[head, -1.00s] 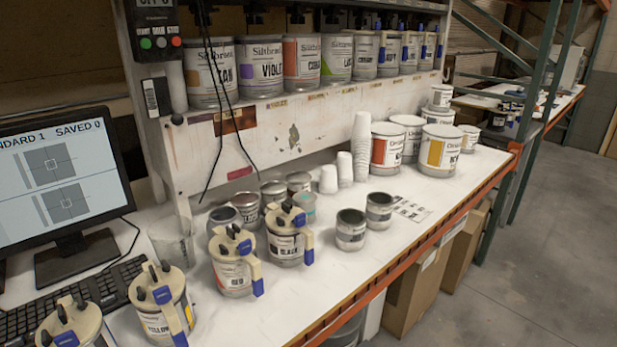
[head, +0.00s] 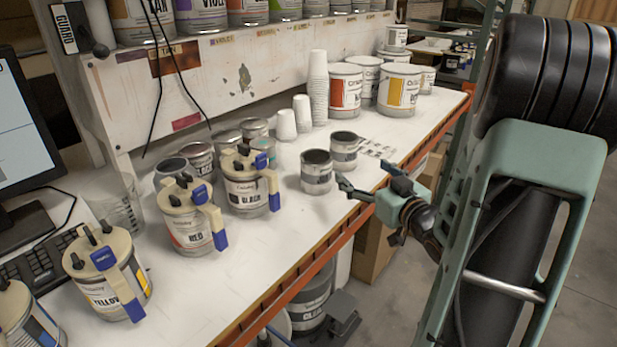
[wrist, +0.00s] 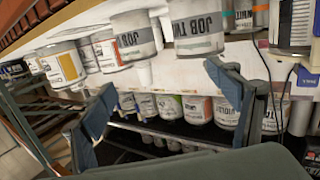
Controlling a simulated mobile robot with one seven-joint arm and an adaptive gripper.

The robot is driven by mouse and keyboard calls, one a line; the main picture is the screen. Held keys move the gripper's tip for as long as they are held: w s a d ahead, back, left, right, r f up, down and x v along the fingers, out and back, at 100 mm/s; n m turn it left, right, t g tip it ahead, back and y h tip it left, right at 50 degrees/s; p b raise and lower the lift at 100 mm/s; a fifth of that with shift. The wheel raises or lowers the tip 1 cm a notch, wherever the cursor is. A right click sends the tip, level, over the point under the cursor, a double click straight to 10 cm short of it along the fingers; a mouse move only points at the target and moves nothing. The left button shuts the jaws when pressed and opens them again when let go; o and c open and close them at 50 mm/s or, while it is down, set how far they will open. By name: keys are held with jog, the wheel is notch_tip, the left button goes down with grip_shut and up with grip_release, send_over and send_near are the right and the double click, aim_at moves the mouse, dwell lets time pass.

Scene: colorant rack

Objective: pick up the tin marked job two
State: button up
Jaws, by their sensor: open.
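The tin marked job two (wrist: 195,32) shows its label in the wrist view, which looks upside down. In the head view it appears to be the nearer of two small grey, dark-topped tins (head: 316,175), upright on the bench. The other small tin (head: 344,152) stands just behind it to the right; in the wrist view its label begins with JOB (wrist: 135,40). My gripper (head: 367,177) is open and empty over the bench's front edge, right of the job two tin and apart from it. Its two fingers (wrist: 160,80) frame the lower middle of the wrist view.
Pump-lidded cans marked black (head: 247,188), red (head: 188,230) and yellow (head: 107,290) stand to the left. Paper cup stacks (head: 318,90) and large tins (head: 345,93) stand behind. A label card (head: 378,149) lies beside the small tins. The bench in front is clear.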

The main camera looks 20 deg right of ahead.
aim_at(316, 156)
jog(key=w+a+n+y, duration=0.1)
jog(key=a+y, duration=0.2)
jog(key=a, duration=0.3)
jog(key=shift+d+x, duration=0.2)
jog(key=shift+x, duration=5.1)
jog(key=c, duration=1.3)
jog(key=shift+c, duration=0.4)
jog(key=shift+r, duration=0.15)
